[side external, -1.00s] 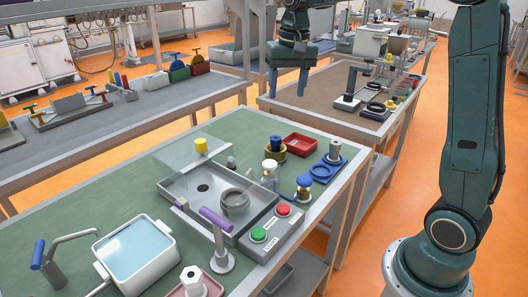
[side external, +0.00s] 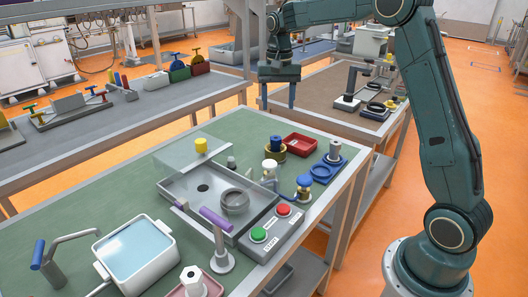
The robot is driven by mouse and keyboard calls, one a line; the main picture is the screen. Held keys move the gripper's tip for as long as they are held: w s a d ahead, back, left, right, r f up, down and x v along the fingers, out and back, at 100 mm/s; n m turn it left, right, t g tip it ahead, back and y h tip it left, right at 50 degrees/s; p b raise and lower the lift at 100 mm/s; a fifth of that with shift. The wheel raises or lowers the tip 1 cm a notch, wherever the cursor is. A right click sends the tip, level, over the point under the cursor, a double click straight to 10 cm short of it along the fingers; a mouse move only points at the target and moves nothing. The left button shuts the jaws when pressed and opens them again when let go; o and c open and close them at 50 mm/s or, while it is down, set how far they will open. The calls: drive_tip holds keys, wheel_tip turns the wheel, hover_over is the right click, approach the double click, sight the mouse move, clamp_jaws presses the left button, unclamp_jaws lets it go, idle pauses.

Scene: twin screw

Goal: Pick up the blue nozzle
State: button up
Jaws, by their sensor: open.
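Several blue parts stand on the green bench, and I cannot tell for certain which is the nozzle. A small blue piece (side external: 276,140) sits upright in a brass-coloured collar (side external: 268,150) near the back edge. A blue-topped knob (side external: 304,182) stands on a brass-coloured fitting nearer the front. A blue holder (side external: 322,171) with a ring shape lies to the right, with a grey cylinder (side external: 335,148) at its back. My gripper (side external: 279,103) points down, open and empty, and appears above and behind these parts, near the bench's far edge.
A red tray (side external: 300,143) lies beside the brass collar. A grey basin (side external: 180,187) with a clear cover, a button box (side external: 271,232) and a white water tub (side external: 135,250) fill the front. The green bench's left side (side external: 110,190) is clear.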

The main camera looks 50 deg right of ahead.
hover_over(276, 138)
wheel_tip(276, 138, down, 7)
drive_tip(key=shift+s+r, duration=0.15)
drive_tip(key=shift+r, duration=0.05)
drive_tip(key=shift+f, duration=0.15)
drive_tip(key=shift+f, duration=0.1)
drive_tip(key=shift+w+f, duration=0.2)
drive_tip(key=shift+f, duration=2.3)
drive_tip(key=shift+c, duration=0.3)
clamp_jaws()
drive_tip(key=shift+r, duration=0.15)
